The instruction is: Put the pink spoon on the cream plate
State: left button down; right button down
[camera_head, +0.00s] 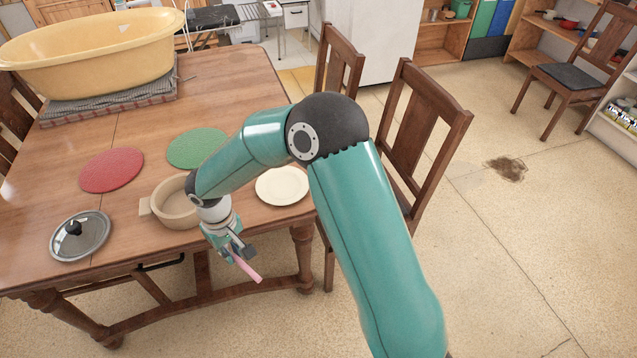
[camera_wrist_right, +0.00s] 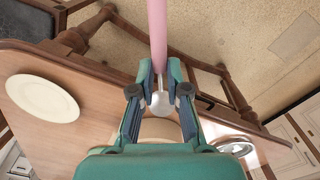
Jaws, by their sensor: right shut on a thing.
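The pink spoon (camera_head: 246,269) is held in my right gripper (camera_head: 238,252), which is shut on it just off the table's front edge. In the right wrist view, the pink handle (camera_wrist_right: 157,35) points away from the fingers (camera_wrist_right: 160,82), and the pale metal bowl end (camera_wrist_right: 165,103) lies between them. The cream plate (camera_head: 282,186) lies empty on the table at its right corner, to the right of my right gripper. The plate also shows at the left of the right wrist view (camera_wrist_right: 42,98). My left gripper is not in view.
A beige pot (camera_head: 172,205) stands left of my right gripper on the wooden table (camera_head: 135,225). A glass lid (camera_head: 81,236), a red mat (camera_head: 112,170) and a green mat (camera_head: 196,148) lie nearby. A yellow tub (camera_head: 95,55) stands at the back. Chairs (camera_head: 420,125) stand right of the table.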

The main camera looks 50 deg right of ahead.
aim_at(281, 184)
jog(key=z, duration=0.6)
jog(key=i, duration=1)
